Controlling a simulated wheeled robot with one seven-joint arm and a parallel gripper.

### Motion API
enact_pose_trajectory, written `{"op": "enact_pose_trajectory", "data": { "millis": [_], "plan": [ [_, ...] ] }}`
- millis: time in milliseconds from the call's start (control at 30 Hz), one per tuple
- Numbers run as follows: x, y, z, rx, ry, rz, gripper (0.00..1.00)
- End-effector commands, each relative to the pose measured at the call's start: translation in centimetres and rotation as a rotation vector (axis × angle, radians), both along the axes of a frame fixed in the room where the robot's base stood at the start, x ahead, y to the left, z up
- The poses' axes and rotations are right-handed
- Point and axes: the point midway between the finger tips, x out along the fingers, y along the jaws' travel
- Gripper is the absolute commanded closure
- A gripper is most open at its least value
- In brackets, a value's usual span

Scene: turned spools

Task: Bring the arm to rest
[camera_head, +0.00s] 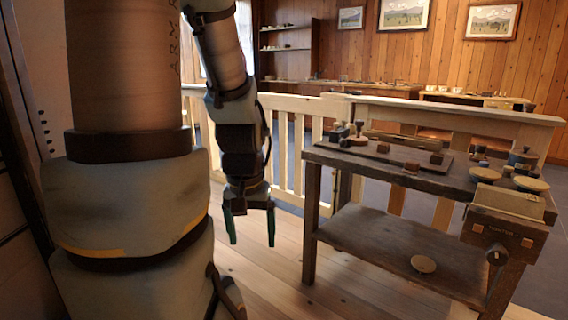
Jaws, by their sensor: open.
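My gripper (250,228) hangs pointing down at the lower centre-left of the head view. Its two green-tipped fingers are apart, with nothing between them. It is over the floor, to the left of the dark wooden workbench (311,230) and apart from it. My arm comes down from the upper left, and its large links cover much of the left side of the view.
The workbench carries several small blocks, spools and dishes; a round disc (423,264) lies on its lower shelf. A box-like device with a crank (502,222) is at its right end. A wooden railing (303,150) stands behind. Plank floor (270,285) left of the bench is clear.

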Motion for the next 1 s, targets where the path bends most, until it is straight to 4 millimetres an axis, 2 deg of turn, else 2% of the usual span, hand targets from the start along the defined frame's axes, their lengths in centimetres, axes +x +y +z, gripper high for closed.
{"op": "enact_pose_trajectory", "data": {
  "millis": [33,100,300,500,667,1000],
  "plan": [
    [0.0,0.0,3.3,0.000,0.000,0.000,0.12],
    [0.0,0.0,5.5,0.000,0.000,0.000,0.12],
    [0.0,0.0,11.7,0.000,0.000,0.000,0.12],
    [0.0,0.0,16.1,0.000,0.000,0.000,0.12],
    [0.0,0.0,17.4,0.000,0.000,0.000,0.12],
    [0.0,0.0,17.5,0.000,0.000,0.000,0.12]
  ]
}}
